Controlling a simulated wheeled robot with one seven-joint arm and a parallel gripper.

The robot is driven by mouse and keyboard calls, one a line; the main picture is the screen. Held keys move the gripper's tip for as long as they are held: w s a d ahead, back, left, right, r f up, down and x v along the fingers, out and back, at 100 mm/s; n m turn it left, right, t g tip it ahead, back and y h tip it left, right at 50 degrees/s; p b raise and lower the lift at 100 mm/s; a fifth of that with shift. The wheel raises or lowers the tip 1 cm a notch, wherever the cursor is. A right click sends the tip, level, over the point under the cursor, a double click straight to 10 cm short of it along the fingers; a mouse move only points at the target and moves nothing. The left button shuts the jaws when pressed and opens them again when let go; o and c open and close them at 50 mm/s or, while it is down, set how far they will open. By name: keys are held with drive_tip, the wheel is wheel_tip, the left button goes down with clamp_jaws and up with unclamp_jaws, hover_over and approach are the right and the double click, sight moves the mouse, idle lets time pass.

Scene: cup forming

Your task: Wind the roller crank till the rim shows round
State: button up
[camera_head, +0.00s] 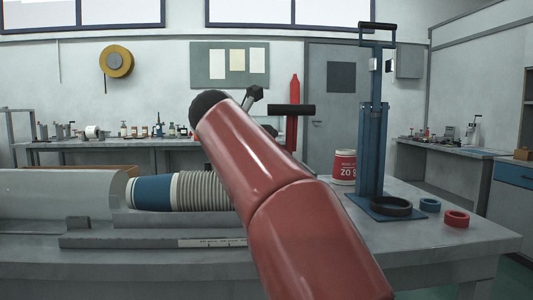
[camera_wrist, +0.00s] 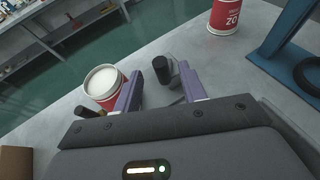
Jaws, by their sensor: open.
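My gripper (camera_wrist: 160,78) shows in the wrist view with its two purple fingers apart. A short dark grip (camera_wrist: 162,70) shows close to the right finger; it may be the crank's handle, and I cannot tell whether it touches. In the head view a black bar (camera_head: 290,109) stands on a red upright beyond my arm; I cannot tell if it is part of the roller. A row of cups with a blue end cup (camera_head: 153,192) lies in a grey trough. My red arm hides my gripper and the right end of the row.
A red cup with a white top (camera_wrist: 103,85) stands left of the fingers. A red tub (camera_head: 344,166) stands near a blue upright press (camera_head: 372,150). Black, blue and red rings lie on the grey bench (camera_head: 440,260) at right.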

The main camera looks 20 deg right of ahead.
drive_tip(key=shift+x, duration=1.5)
clamp_jaws()
drive_tip(key=shift+w+a+r+m+g+h+p, duration=0.15)
drive_tip(key=shift+r+m+g+h+p, duration=0.15)
drive_tip(key=shift+p, duration=0.45)
drive_tip(key=shift+w+a+m+g+h+p, duration=0.2)
drive_tip(key=shift+w+m+g+h+p, duration=0.1)
drive_tip(key=shift+m+g+h+p, duration=0.15)
drive_tip(key=shift+w+f+m+g+h, duration=0.25)
drive_tip(key=shift+m+g+h, duration=0.1)
drive_tip(key=shift+m+g, duration=0.15)
drive_tip(key=shift+w+a+m+g+h, duration=0.15)
drive_tip(key=shift+m+g+h, duration=0.15)
drive_tip(key=shift+m+g, duration=0.25)
drive_tip(key=shift+w+m+g+h, duration=0.1)
drive_tip(key=shift+m+g+h, duration=0.25)
drive_tip(key=shift+m, duration=0.25)
unclamp_jaws()
